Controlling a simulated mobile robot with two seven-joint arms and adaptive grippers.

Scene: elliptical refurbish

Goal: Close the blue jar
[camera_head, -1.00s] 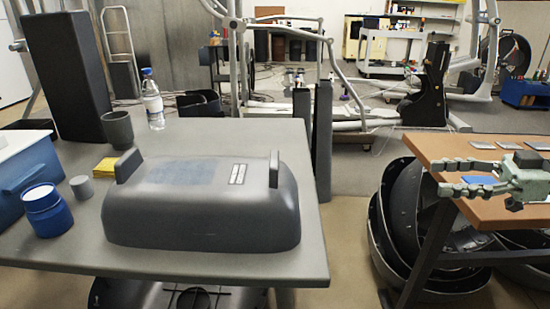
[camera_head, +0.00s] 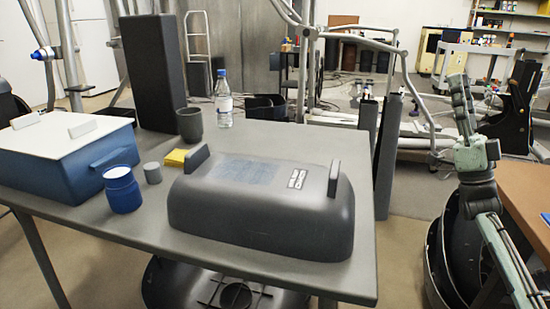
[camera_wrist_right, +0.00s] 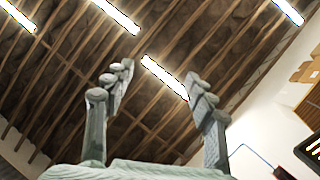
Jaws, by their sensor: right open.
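The blue jar (camera_head: 122,195) stands upright on the left front part of the grey table (camera_head: 270,135) in the head view. My left gripper is not in view.
A large dark grey casing (camera_head: 262,210) fills the table's front right. A blue box with a white lid (camera_head: 65,150) stands left of the jar. A yellow pad (camera_head: 175,157), grey cup (camera_head: 190,124), water bottle (camera_head: 224,105) and tall black block (camera_head: 155,75) stand behind.

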